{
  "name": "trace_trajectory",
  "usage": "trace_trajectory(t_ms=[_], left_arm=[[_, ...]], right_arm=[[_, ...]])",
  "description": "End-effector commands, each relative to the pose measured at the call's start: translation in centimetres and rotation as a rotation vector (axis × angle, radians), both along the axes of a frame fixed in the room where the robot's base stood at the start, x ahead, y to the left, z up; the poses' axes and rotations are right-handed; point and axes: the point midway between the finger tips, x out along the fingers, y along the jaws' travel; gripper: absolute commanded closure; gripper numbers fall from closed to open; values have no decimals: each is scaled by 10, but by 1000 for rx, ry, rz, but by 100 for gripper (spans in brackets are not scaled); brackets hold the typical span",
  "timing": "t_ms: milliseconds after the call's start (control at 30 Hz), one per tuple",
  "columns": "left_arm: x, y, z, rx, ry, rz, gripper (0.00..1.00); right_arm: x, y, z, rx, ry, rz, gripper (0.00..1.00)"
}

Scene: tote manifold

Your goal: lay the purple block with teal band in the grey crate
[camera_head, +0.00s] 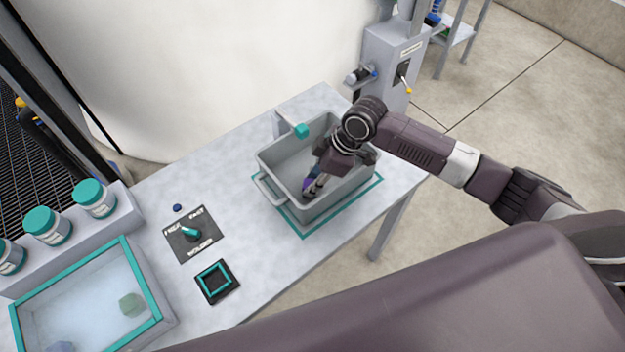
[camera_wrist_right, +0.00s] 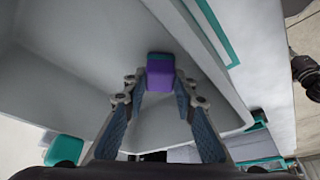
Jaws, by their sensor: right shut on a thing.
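The grey crate (camera_head: 268,190) stands on the table inside a teal outline. My right gripper (camera_head: 312,184) reaches down into the crate, and its fingers partly hide the purple block (camera_head: 307,185). In the right wrist view the purple block with teal band (camera_wrist_right: 160,78) sits between the fingertips of my right gripper (camera_wrist_right: 160,84), which is shut on it. The block is inside the crate's walls; whether it touches the floor I cannot tell. My left gripper is not in view.
A teal block-like piece (camera_head: 301,131) is at the crate's back rim. A black lettered plate with a knob (camera_head: 193,234) and a black square with teal outline (camera_head: 217,282) lie to the left. A teal-edged clear bin (camera_head: 88,300) and several teal-lidded jars (camera_head: 46,226) stand farther left.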

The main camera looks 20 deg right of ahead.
Motion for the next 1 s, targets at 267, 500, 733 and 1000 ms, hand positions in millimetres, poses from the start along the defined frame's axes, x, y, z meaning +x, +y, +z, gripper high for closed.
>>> trace_trajectory(t_ms=[267,500,733,1000], left_arm=[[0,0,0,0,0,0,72],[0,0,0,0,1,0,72],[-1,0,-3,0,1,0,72],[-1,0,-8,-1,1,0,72]], right_arm=[[0,0,-2,0,1,0,57],[0,0,0,0,0,0,57],[-4,-11,27,-1,-3,0,57],[-13,-30,81,-1,-4,-1,57]])
